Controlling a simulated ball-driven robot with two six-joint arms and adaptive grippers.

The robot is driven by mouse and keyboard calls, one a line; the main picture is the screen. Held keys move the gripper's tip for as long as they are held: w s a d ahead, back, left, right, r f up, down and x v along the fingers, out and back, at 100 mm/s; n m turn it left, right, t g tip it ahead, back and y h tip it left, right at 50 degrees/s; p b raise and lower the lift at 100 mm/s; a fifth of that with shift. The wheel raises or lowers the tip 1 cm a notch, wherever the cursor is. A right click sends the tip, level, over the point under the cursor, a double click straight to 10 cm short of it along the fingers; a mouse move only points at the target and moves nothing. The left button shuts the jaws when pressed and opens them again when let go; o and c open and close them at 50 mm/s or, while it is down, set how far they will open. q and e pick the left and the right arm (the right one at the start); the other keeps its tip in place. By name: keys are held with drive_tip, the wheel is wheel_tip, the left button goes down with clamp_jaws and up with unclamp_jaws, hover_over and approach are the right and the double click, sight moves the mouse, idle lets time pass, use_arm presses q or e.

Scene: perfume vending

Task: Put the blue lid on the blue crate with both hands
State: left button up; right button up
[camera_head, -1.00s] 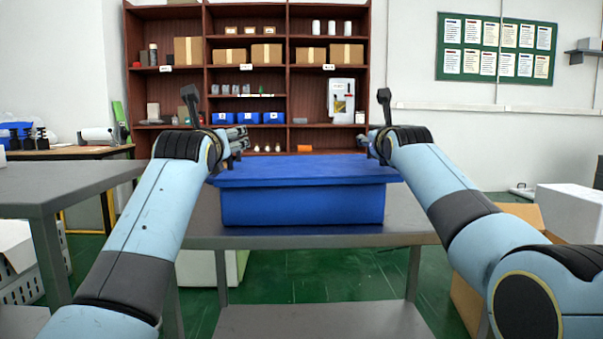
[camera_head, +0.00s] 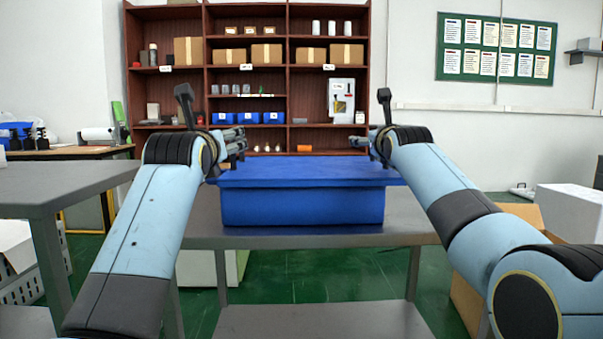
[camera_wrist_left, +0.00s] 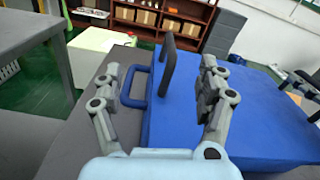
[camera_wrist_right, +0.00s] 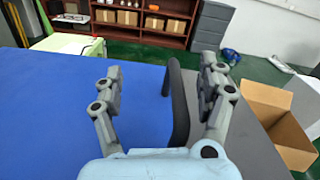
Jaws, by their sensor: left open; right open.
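The blue crate (camera_head: 302,207) stands on a grey metal table with the blue lid (camera_head: 305,171) lying flat over its top. In the left wrist view the lid (camera_wrist_left: 270,115) has a dark upright handle (camera_wrist_left: 167,66), and a blue crate handle (camera_wrist_left: 135,86) sticks out beside it. My left gripper (camera_head: 238,142) is open at the left end, with the lid's handle between its fingers (camera_wrist_left: 160,85). My right gripper (camera_head: 368,138) is open at the right end. In the right wrist view the other dark lid handle (camera_wrist_right: 177,105) stands between its fingers (camera_wrist_right: 160,85), nearer the right one.
The grey table (camera_head: 400,228) has bare surface around the crate. Another grey table (camera_head: 60,180) stands at the left. A brown shelf (camera_head: 285,80) stands behind. An open cardboard box (camera_wrist_right: 265,115) is on the right, below the table.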

drive_tip(key=shift+s, duration=0.15)
hover_over(388, 176)
drive_tip(key=shift+w+d+f, duration=0.1)
drive_tip(key=shift+w, duration=0.1)
idle(0.4)
